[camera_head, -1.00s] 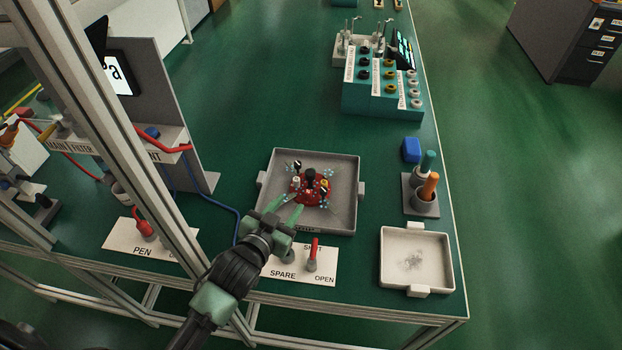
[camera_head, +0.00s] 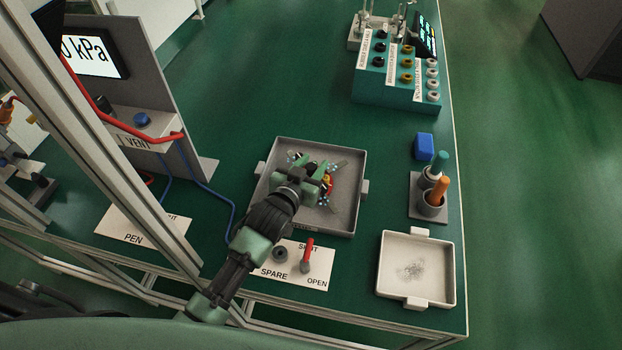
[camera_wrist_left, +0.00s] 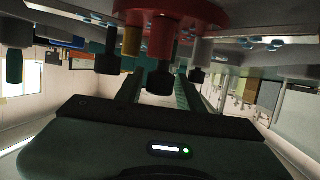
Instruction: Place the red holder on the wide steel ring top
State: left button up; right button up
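The red holder (camera_head: 329,184) sits in a square grey tray (camera_head: 345,215) among pale blue pieces, partly hidden by my left gripper. My left gripper (camera_head: 313,166) is over the holder, its two green fingers apart. In the left wrist view the red holder (camera_wrist_left: 205,14) fills the top, with several coloured posts with black ends. The spread fingers (camera_wrist_left: 157,92) show beyond the posts; I see no firm contact, and one black-ended post overlaps the gap. I cannot pick out a wide steel ring. My right gripper is not in view.
A white tray (camera_head: 440,277) stands at the front right. Cups with teal and orange handles (camera_head: 439,190) and a blue block (camera_head: 424,147) are behind it. A teal stepped rack (camera_head: 385,89) is at the back. A SPARE plate with a red lever (camera_head: 307,256) is in front.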

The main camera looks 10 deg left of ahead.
pick_arm(q)
jog(key=shift+x, duration=1)
jog(key=shift+s, duration=0.1)
grip_shut()
jog(key=shift+r, duration=0.15)
dwell(0.4)
